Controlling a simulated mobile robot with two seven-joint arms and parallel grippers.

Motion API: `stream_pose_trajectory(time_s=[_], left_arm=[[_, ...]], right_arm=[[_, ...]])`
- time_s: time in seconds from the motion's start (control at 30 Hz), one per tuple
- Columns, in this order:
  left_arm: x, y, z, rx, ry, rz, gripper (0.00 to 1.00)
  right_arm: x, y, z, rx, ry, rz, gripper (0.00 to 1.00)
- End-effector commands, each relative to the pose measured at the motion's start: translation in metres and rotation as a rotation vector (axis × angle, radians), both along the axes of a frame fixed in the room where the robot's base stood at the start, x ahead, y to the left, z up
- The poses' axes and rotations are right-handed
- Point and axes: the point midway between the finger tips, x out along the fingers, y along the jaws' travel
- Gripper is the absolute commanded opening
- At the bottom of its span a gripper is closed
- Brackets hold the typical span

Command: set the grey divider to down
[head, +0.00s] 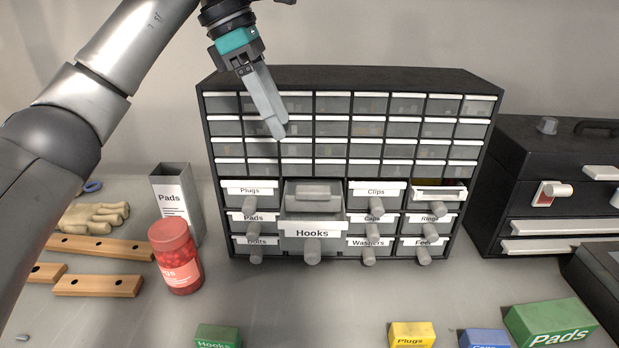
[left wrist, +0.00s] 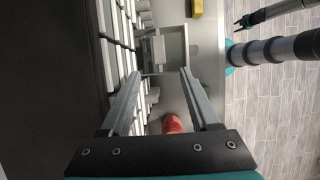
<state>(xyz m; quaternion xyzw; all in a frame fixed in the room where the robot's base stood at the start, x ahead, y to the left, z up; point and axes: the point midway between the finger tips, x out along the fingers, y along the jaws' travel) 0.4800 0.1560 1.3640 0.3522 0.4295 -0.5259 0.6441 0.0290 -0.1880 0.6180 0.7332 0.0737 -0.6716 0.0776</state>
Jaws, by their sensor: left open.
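The Hooks drawer (head: 312,233) is pulled out of the black cabinet. The grey divider (head: 313,194) shows as a grey plate with a raised bar across the drawer's inside, near the cabinet face; its exact tilt is hard to tell. The drawer and divider also show ahead in the left wrist view (left wrist: 157,48). My left gripper (head: 281,134) is open and empty, pointing down in front of the small upper drawers, above and left of the divider and apart from it. In the left wrist view its two fingers (left wrist: 159,74) are spread wide.
A red jar (head: 178,262) and a grey Pads box (head: 174,196) stand left of the cabinet, near wooden bars (head: 98,286). Green, yellow and blue boxes lie at the front, including Pads (head: 550,325). A black case (head: 545,180) stands right. Several drawer knobs stick out beside the Hooks drawer.

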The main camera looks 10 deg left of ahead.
Motion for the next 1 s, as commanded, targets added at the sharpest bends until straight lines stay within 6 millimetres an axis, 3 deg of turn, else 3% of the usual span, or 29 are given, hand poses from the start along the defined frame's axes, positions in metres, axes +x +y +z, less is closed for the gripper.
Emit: stream_pose_trajectory(time_s=[0.13,0.5,0.7,1.0], left_arm=[[0.002,-0.013,-0.034,0.001,0.005,-0.002,0.62],[0.008,-0.040,-0.098,-0.001,0.004,-0.002,0.62],[0.009,-0.046,-0.113,0.000,0.001,0.000,0.62],[0.010,-0.047,-0.115,0.000,0.000,-0.001,0.62]], right_arm=[[-0.009,-0.001,-0.002,-0.002,0.016,0.000,0.50],[0.007,0.000,0.001,0.000,-0.010,0.001,0.50],[0.007,0.000,0.002,0.000,-0.011,0.001,0.50],[0.007,0.000,0.001,0.000,-0.010,0.001,0.50]])
